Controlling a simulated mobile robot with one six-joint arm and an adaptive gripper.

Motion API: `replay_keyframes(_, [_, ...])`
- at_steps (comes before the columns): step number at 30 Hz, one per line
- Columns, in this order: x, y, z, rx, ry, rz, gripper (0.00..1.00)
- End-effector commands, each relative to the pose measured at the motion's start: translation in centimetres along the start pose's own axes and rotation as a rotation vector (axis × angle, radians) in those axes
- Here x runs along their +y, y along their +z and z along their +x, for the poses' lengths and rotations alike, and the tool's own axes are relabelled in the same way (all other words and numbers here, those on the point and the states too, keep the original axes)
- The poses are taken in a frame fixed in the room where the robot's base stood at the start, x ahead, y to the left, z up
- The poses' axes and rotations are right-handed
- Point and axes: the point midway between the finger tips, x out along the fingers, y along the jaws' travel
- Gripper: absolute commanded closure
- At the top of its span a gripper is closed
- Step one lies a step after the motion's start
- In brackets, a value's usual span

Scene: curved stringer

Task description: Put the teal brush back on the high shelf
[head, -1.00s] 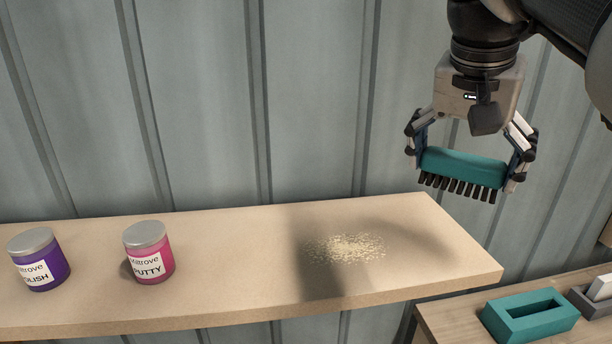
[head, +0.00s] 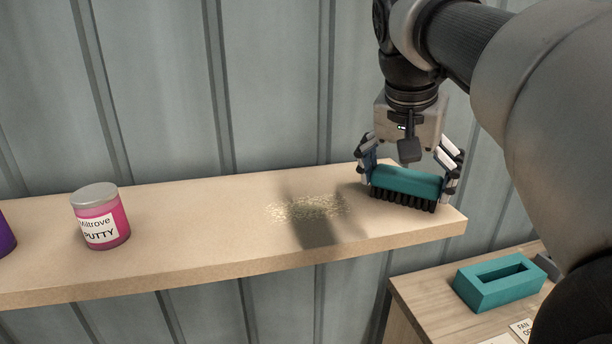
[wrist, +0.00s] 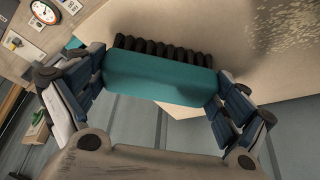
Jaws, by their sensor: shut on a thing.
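The teal brush (head: 407,182) has a teal block body and a row of black bristles pointing down. My gripper (head: 411,176) is shut on it, one finger at each end. In the head view the brush is low over the right end of the wooden shelf (head: 180,250); whether the bristles touch the wood I cannot tell. In the wrist view the brush (wrist: 160,78) spans between the fingers, with bristles towards the shelf and part of it past the shelf's edge.
Pale crumbs (head: 308,208) lie on the shelf left of the brush. A pink putty jar (head: 100,215) and a purple jar (head: 5,238) stand further left. A teal holder with a slot (head: 500,284) sits on a lower table at right. Bare shelf lies between jar and crumbs.

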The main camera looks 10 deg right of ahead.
Motion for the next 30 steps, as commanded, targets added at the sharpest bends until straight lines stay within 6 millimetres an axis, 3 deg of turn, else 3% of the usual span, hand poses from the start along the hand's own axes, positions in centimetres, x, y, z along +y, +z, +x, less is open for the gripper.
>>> replay_keyframes(8, [0.0, 0.1, 0.3, 0.001, -0.001, 0.0, 0.33])
replay_keyframes(9, [0.0, 0.1, 0.2, 0.001, -0.001, 0.0, 0.05])
replay_keyframes(11, [0.0, 0.1, 0.2, 0.0, -0.001, 0.0, 0.01])
replay_keyframes(23, [0.0, 0.0, 0.1, 0.001, -0.001, 0.0, 0.0])
replay_keyframes(30, [0.0, -0.2, -3.0, 0.004, -0.003, 0.0, 0.0])
